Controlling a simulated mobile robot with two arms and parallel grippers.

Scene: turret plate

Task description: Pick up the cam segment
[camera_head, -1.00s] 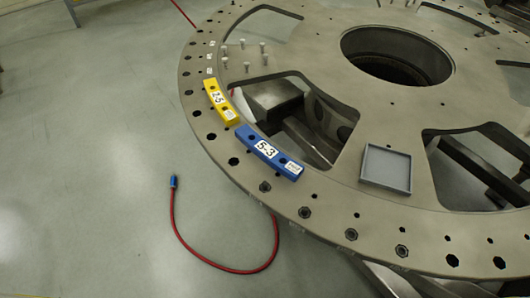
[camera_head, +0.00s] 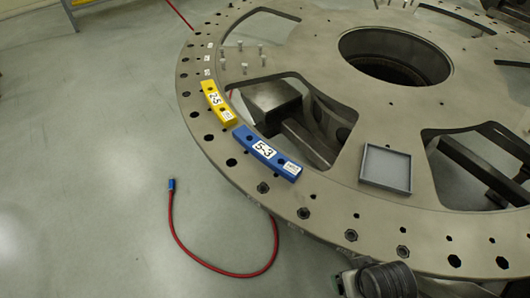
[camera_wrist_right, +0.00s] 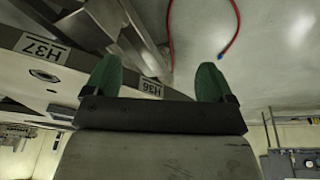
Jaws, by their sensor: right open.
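A blue cam segment (camera_head: 268,153) labelled 5-3 lies on the rim of the round turret plate (camera_head: 330,222). A yellow cam segment (camera_head: 217,102) labelled 2-5 lies just beyond it, close to its upper left end. My right gripper (camera_wrist_right: 155,82) shows in the right wrist view with its two green fingers apart and nothing between them. The plate's edge with labels H37 and H36 shows beyond the fingers. Part of my right arm (camera_head: 385,280) shows at the bottom of the head view, well below and right of the blue segment. My left gripper is not in view.
A grey square tray (camera_head: 386,186) sits on the plate, right of the blue segment. Several small upright pins (camera_head: 245,67) stand beyond the yellow segment. The plate has large cut-outs and rim holes. A red hose (camera_head: 184,243) lies on the floor.

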